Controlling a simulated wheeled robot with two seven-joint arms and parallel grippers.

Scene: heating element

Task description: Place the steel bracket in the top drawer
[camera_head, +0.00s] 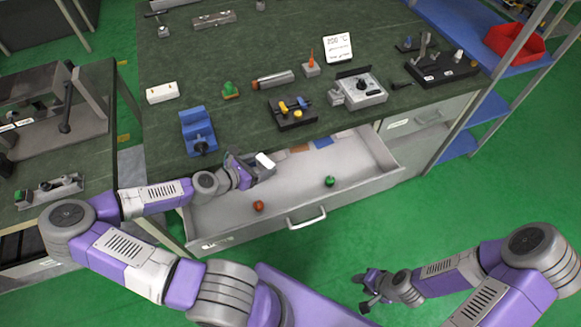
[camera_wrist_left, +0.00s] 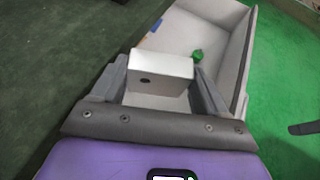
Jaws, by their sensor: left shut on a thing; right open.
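The steel bracket (camera_head: 265,160) is a pale, block-like piece held by my left gripper (camera_head: 255,170). In the left wrist view the bracket (camera_wrist_left: 160,68) sits between the two fingers of the left gripper (camera_wrist_left: 160,85), with a small dark hole in its front face. The top drawer (camera_head: 300,182) is pulled open below the bench top. The left gripper and bracket are over the back left part of the drawer, near the bench edge. My right gripper (camera_head: 368,287) is open and empty, low over the green floor at the right.
In the drawer lie a red knob-like piece (camera_head: 258,206), a green one (camera_head: 330,181) and flat pieces at the back. A blue vise (camera_head: 198,130) stands near the bench's front edge. A grey device (camera_head: 358,88) and other parts stand farther right. Floor in front is clear.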

